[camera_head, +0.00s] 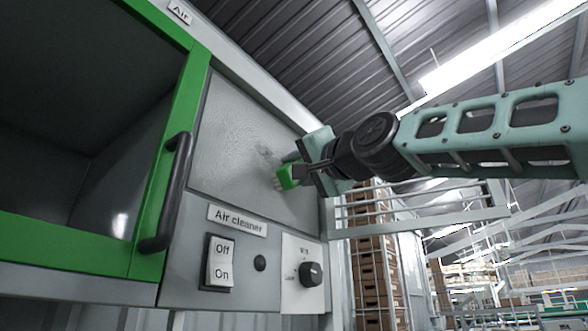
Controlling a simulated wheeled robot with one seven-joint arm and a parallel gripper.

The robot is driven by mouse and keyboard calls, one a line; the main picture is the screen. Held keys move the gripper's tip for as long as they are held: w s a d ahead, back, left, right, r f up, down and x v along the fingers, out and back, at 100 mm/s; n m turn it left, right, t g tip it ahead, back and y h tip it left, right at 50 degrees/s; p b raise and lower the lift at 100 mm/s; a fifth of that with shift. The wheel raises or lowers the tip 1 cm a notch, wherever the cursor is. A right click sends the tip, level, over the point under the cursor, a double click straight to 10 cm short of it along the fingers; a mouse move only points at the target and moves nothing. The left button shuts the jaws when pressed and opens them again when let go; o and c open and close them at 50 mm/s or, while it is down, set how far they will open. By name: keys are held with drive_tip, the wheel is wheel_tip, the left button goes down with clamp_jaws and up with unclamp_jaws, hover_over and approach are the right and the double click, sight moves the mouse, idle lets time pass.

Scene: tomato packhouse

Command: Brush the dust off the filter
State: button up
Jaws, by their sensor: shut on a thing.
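The filter (235,130) is a grey, fine-textured panel set in the front of the air cleaner, above its label. A darker, uneven patch (266,152) shows on it near its right part. My gripper (292,168) reaches in from the right and is shut on a green brush (288,177). The brush's pale bristles (278,184) point left toward the right part of the filter. They are at or close to its surface; I cannot tell whether they touch. The gripper's fingers partly hide the brush.
Left of the filter is a green-framed door (180,95) with a black handle (168,190) that sticks out. Below are the "Air cleaner" label (237,219), an Off/On switch (219,262) and a black knob (311,274). Stacked crates (372,270) stand behind, at right.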

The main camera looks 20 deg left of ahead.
sight(273, 155)
drive_tip(key=shift+w+d, duration=0.3)
drive_tip(key=shift+w, duration=0.45)
drive_tip(key=shift+w+d, duration=0.3)
drive_tip(key=shift+w, duration=0.4)
drive_tip(key=shift+a+r+p, duration=0.1)
drive_tip(key=shift+r+p, duration=0.7)
drive_tip(key=shift+r, duration=0.1)
drive_tip(key=shift+s+a+f+p, duration=0.1)
drive_tip(key=shift+s+a+p, duration=0.2)
drive_tip(key=shift+s, duration=0.65)
drive_tip(key=shift+s+a+f+p, duration=0.1)
drive_tip(key=shift+s+a, duration=0.3)
drive_tip(key=shift+s, duration=0.5)
drive_tip(key=shift+s+a+r+p, duration=0.1)
drive_tip(key=shift+s+a+p, duration=0.1)
drive_tip(key=shift+s+p, duration=0.25)
drive_tip(key=shift+s+a+r+p, duration=0.1)
drive_tip(key=shift+s+a+p, duration=0.1)
drive_tip(key=shift+s+p, duration=0.25)
drive_tip(key=shift+s+a+p, duration=0.2)
drive_tip(key=shift+s+p, duration=0.35)
drive_tip(key=shift+p, duration=0.1)
drive_tip(key=shift+s+a+f+p, duration=0.1)
drive_tip(key=shift+s+p, duration=0.25)
